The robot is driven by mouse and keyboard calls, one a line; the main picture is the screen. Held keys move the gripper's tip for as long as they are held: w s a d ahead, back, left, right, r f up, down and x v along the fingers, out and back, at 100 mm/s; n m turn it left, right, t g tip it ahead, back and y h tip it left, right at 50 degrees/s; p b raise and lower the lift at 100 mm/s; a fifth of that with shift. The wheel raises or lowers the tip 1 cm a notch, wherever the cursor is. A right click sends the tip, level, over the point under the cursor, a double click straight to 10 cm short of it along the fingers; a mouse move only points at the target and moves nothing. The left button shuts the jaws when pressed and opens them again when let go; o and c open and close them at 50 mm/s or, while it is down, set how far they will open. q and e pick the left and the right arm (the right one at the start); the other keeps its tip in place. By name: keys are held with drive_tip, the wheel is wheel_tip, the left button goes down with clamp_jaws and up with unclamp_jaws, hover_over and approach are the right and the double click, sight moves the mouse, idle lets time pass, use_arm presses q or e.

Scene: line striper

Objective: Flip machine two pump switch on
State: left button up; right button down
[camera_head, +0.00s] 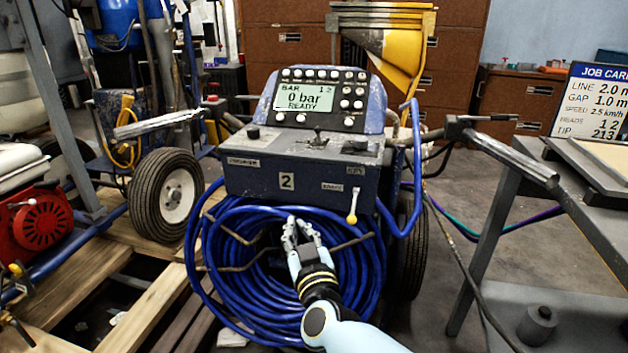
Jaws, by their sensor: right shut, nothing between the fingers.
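Machine two (300,160) is a dark blue line striper with a "2" plate (287,181) on its front panel. Its display (304,97) reads 0 bar, READY. Small controls (318,138) sit on the console top below the display; I cannot tell which one is the pump switch, or its position. A lever with a yellow tip (352,208) hangs at the panel's lower right. My right gripper (301,228) is shut and empty, below the panel, in front of the coiled blue hose (230,270). My left gripper is out of view.
A grey handlebar (510,158) sticks out to the right of the machine. A workbench (590,200) with a job card (595,100) stands at the right. Another striper with a large wheel (167,193) and wooden pallet boards (90,280) are at the left.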

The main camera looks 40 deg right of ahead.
sight(316, 132)
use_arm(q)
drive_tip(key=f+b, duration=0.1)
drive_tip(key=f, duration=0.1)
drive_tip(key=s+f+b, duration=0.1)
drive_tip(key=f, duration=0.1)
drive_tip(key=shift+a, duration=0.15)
use_arm(e)
drive_tip(key=w+d+r+m+h, duration=0.1)
drive_tip(key=d+r+m+h, duration=0.3)
drive_tip(key=r, duration=0.5)
drive_tip(key=shift+w+m+g+h, duration=0.3)
drive_tip(key=shift+m+h, duration=0.2)
drive_tip(key=shift+h, duration=0.6)
drive_tip(key=shift+d, duration=0.15)
